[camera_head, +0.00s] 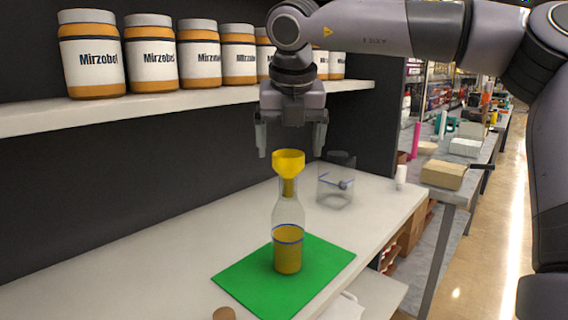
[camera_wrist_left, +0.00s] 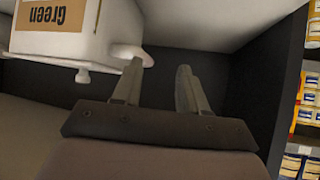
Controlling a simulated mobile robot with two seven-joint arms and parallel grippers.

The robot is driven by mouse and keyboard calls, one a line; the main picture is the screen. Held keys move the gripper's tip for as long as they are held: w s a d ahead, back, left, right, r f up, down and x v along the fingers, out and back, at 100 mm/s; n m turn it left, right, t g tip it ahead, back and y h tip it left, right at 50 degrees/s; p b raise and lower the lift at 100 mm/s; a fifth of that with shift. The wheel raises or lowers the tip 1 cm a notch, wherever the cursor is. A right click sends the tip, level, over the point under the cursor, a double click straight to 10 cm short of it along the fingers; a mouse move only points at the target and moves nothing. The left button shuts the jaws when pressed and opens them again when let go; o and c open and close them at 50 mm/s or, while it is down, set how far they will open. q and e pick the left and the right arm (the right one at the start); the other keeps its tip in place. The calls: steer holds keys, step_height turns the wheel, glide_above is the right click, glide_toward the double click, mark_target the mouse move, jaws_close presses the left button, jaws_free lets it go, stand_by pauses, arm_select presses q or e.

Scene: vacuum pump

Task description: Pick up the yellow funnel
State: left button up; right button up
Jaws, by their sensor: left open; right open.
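The yellow funnel (camera_head: 289,162) sits in the mouth of a clear bottle (camera_head: 288,215) in the head view, its spout inside the neck. The bottle stands upright on a green mat (camera_head: 325,258) and holds yellow-brown contents up to about a blue ring. My right gripper (camera_head: 291,150) is open and points down, its fingers on either side above the funnel. It does not visibly touch the funnel. My left gripper (camera_wrist_left: 160,75) shows only in the left wrist view, open and with nothing between its fingers.
A clear container (camera_head: 336,185) with a blue line stands behind the bottle on the white table (camera_head: 130,265). A shelf (camera_head: 190,105) with several Mirzobel jars (camera_head: 152,55) runs along the dark wall. In the left wrist view, a white container (camera_wrist_left: 85,45) labelled "green" is close to the left gripper.

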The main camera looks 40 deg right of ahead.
mark_target(288, 154)
steer(key=x, duration=0.5)
steer(key=shift+a+p, duration=0.15)
steer(key=shift+p, duration=0.2)
steer(key=c, duration=1)
steer(key=shift+c, duration=0.2)
